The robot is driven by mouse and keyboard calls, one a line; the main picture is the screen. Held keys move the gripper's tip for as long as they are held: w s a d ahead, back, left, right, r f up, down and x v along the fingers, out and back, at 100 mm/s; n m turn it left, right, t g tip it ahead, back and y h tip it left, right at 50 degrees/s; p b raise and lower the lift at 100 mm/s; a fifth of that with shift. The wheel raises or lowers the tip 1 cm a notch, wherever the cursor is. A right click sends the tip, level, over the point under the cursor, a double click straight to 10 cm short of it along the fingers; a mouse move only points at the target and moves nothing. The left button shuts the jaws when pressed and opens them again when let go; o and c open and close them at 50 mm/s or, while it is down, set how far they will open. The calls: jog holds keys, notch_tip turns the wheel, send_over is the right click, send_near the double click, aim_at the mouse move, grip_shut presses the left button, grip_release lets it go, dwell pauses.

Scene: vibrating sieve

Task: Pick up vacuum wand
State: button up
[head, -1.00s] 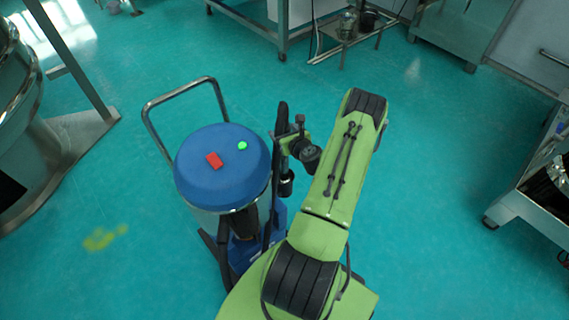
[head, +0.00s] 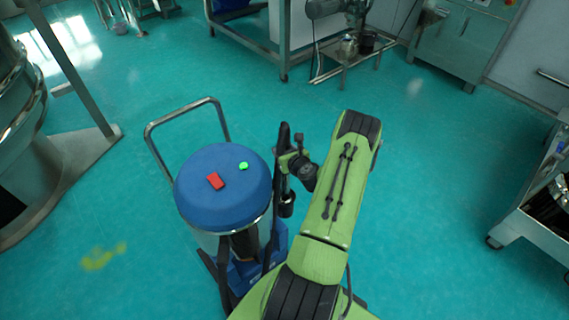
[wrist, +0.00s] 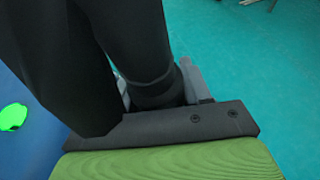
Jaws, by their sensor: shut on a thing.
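The vacuum wand (head: 283,146) is a black upright tube on the right side of the blue-topped vacuum cleaner (head: 216,203). My gripper (head: 289,162) is shut on the wand beside the vacuum's lid. In the wrist view the black wand (wrist: 110,40) fills the upper left, and my gripper (wrist: 150,95) is closed around it, its fingers mostly hidden. The wand's lower end is partly hidden behind the vacuum and my arm.
The vacuum has a metal push handle (head: 148,138). A large steel machine (head: 22,130) stands at the left. A steel table (head: 282,45) is at the back and a cart (head: 530,222) at the right. The teal floor between is open. A yellow spill (head: 100,258) lies at lower left.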

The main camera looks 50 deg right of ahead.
notch_tip(320, 180, up, 18)
jog(key=p, duration=0.5)
jog(key=shift+f, duration=0.15)
dwell(0.8)
